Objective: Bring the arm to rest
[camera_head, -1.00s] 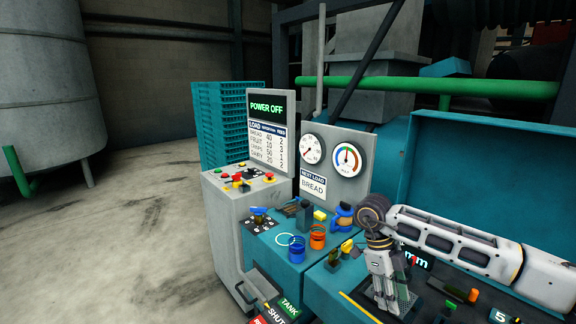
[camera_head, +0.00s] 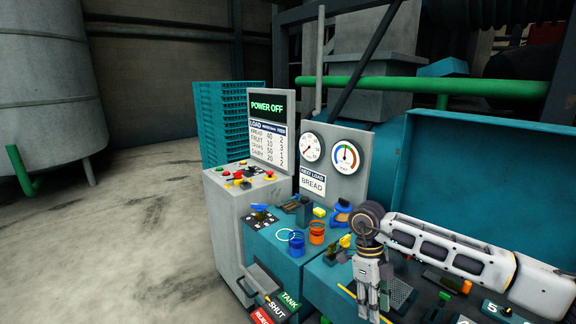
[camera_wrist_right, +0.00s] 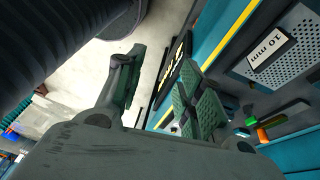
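My right arm (camera_head: 450,247) reaches in from the right in the head view. Its gripper (camera_head: 373,308) hangs downward over the front edge of the teal workbench (camera_head: 325,278). In the right wrist view the two green-padded fingers of this gripper (camera_wrist_right: 160,80) stand apart, with nothing visible between them. Floor and the bench edge show past the fingers. My left gripper is not in view.
A grey console with buttons (camera_head: 241,178) and a "POWER OFF" screen (camera_head: 267,107) stands left of the bench. A perforated "10 mm" plate (camera_wrist_right: 290,50) lies near the gripper. The left floor is clear.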

